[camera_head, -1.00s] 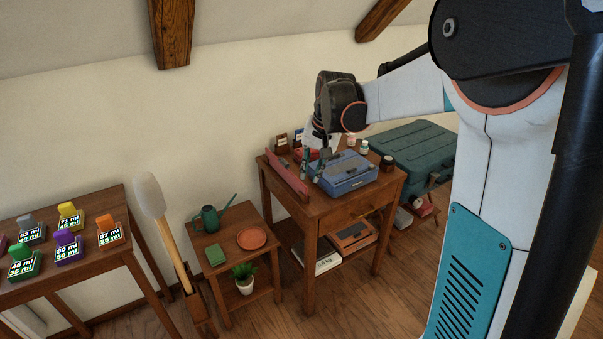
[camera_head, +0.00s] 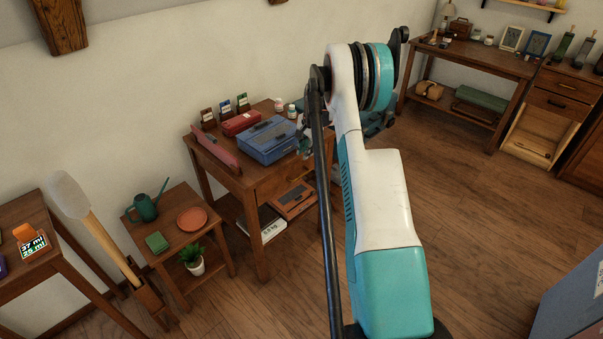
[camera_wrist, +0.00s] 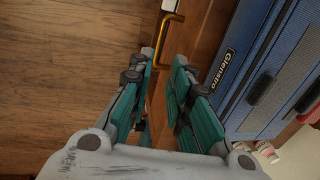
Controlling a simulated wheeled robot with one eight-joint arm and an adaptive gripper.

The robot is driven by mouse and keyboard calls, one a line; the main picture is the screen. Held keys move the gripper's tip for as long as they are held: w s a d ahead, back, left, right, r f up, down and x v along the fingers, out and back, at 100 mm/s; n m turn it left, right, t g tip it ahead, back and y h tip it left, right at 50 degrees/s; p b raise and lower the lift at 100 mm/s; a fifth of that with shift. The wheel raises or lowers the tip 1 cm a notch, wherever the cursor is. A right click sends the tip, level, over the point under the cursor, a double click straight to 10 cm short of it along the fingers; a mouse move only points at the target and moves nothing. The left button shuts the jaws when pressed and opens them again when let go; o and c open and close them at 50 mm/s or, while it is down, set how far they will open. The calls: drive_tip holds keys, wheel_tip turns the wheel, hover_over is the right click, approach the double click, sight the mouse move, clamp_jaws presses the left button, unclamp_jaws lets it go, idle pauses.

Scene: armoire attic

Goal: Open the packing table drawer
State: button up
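The wooden table with a drawer (camera_head: 233,181) stands against the wall. Its drawer front (camera_head: 275,184) looks shut and is partly hidden by my arm. In the wrist view, a brass handle (camera_wrist: 161,42) on the drawer front lies just beyond my fingertips. My gripper (camera_wrist: 164,58) is open and empty, its fingers on either side of the handle's near end in the picture; I cannot tell whether they touch it. In the head view my gripper (camera_head: 306,142) shows at the table's right front, mostly hidden by my arm.
The lower shelf holds a scale (camera_head: 263,226) and an orange box (camera_head: 294,199). A low table with a plant (camera_head: 192,260) stands left. Floor in front is clear.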

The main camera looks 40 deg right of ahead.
drive_tip(key=b, duration=0.5)
approach(301, 172)
drive_tip(key=a+f, duration=0.1)
drive_tip(key=s+a+f, duration=0.1)
drive_tip(key=f, duration=0.1)
drive_tip(key=s+a+f, duration=0.1)
drive_tip(key=f, duration=0.1)
drive_tip(key=shift+s+a+f, duration=0.1)
drive_tip(key=shift+s+a, duration=0.1)
drive_tip(key=shift+a, duration=0.15)
clamp_jaws()
